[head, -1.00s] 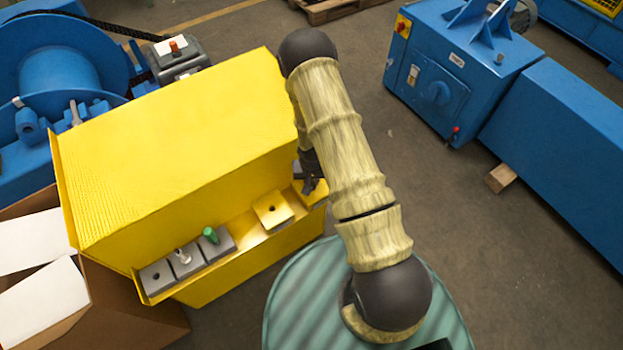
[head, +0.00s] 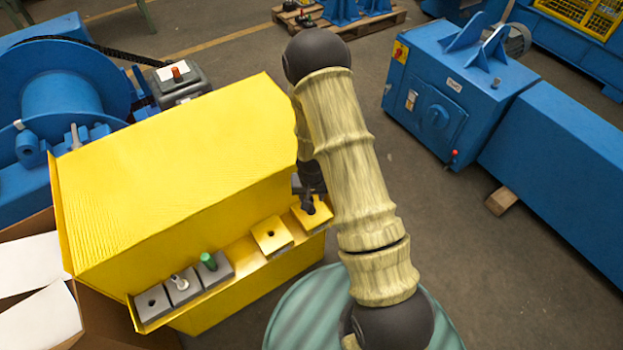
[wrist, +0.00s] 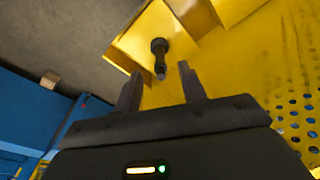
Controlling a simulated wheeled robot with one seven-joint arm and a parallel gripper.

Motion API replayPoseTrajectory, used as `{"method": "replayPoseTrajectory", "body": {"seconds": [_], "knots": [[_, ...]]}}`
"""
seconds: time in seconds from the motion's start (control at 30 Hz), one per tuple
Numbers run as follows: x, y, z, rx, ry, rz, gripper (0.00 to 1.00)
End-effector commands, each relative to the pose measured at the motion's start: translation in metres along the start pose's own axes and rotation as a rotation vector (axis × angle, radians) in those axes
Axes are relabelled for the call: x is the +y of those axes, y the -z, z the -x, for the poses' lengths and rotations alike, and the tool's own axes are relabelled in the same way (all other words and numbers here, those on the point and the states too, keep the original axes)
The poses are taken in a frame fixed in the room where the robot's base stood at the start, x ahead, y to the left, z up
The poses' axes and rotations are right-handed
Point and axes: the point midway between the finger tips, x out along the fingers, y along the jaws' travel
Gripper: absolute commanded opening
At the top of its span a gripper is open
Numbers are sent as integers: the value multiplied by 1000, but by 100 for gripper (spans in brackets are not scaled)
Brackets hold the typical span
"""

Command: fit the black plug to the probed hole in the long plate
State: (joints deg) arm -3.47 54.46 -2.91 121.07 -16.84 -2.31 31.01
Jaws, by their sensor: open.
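The black plug (wrist: 159,50) stands in a yellow block (wrist: 135,35) in the wrist view. It has a dark round head and a thinner grey tip. My gripper (wrist: 160,72) is open, with one finger to each side of the plug's line; I cannot tell whether either touches it. In the head view my gripper (head: 309,200) is over the rightmost yellow block (head: 318,218) on the ledge, and the arm partly covers it. I cannot make out for sure which surface is the long plate, or a probed hole.
A yellow ledge (head: 230,285) runs along the yellow box (head: 170,155). It carries a yellow block with a hole (head: 270,237), a grey block with a green plug (head: 208,262), one with a pale plug (head: 180,282) and one with an empty hole (head: 152,302).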

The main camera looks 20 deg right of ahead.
Motion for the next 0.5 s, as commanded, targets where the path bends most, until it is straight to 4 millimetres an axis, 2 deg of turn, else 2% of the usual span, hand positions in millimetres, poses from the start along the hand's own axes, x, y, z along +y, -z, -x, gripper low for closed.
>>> {"method": "replayPoseTrajectory", "body": {"seconds": [0.5], "knots": [[0, 1, 77, 3, 2, 1, 41]]}}
